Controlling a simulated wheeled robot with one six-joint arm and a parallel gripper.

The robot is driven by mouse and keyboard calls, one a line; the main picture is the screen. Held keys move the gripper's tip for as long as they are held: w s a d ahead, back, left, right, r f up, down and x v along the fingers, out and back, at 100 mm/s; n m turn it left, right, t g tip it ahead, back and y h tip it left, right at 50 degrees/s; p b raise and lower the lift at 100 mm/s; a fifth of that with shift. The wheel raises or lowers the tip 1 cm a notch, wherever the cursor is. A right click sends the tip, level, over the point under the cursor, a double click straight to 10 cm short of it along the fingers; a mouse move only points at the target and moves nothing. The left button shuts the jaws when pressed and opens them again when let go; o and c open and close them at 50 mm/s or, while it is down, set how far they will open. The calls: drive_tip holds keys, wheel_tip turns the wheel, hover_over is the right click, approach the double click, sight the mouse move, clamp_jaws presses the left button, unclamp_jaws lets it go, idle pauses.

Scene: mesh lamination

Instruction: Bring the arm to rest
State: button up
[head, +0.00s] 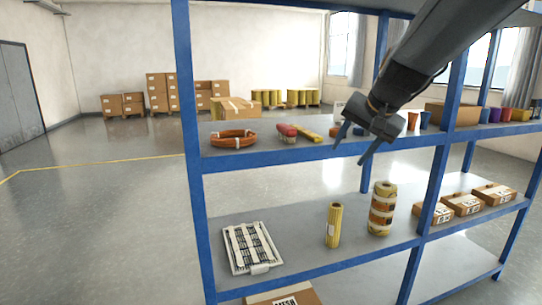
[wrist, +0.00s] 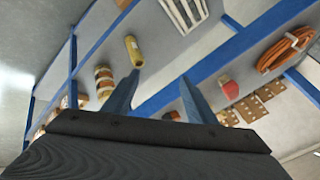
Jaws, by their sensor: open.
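My gripper (head: 352,146) hangs at the end of my dark arm, in front of the blue shelf rack (head: 190,150) at the upper right in the head view. Its two fingers are spread apart with nothing between them, and they point down and left. In the wrist view the open gripper (wrist: 158,95) shows both blue-grey fingers against the rack, with no object touching them. The gripper is at about the height of the upper shelf (head: 300,150) in the head picture. How far it is from the shelf edge I cannot tell.
The upper shelf holds an orange coil (head: 233,139), a red-headed brush (head: 287,132) and several cups. The lower shelf holds a white tray (head: 250,246), a yellow roll (head: 333,225), a banded roll (head: 381,208) and brown boxes (head: 468,205). The floor (head: 100,220) at left is clear.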

drive_tip(key=s+a+f+n+g+h, duration=0.1)
drive_tip(key=s+f+n+g, duration=0.5)
drive_tip(key=s+f, duration=1.9)
drive_tip(key=shift+a+h, duration=0.2)
drive_tip(key=shift+h, duration=0.2)
drive_tip(key=shift+s, duration=0.1)
